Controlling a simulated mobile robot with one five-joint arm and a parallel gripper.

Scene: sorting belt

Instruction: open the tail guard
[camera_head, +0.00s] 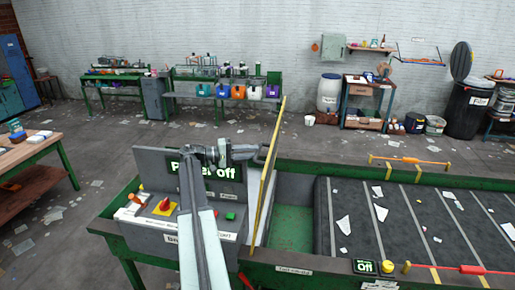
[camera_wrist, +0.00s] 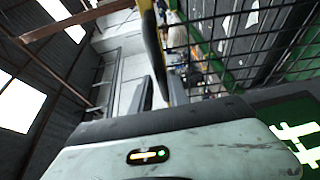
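The tail guard (camera_head: 266,180) stands upright over the tail end of the belt, seen nearly edge-on as a thin yellow frame in the head view. In the wrist view its dark mesh (camera_wrist: 225,40) fills the upper right. A dark handle (camera_wrist: 152,45) runs along the guard's yellow edge and down between my fingers. My gripper (camera_head: 262,154) is at the guard's upper left side. In the wrist view my gripper (camera_wrist: 161,92) has a finger on each side of the handle and seems shut on it. The exact contact is partly hidden.
The control box (camera_head: 150,240) with a red knob and a "Off" display stands left of the guard. The dark belt (camera_head: 375,220) carries several pale scraps.

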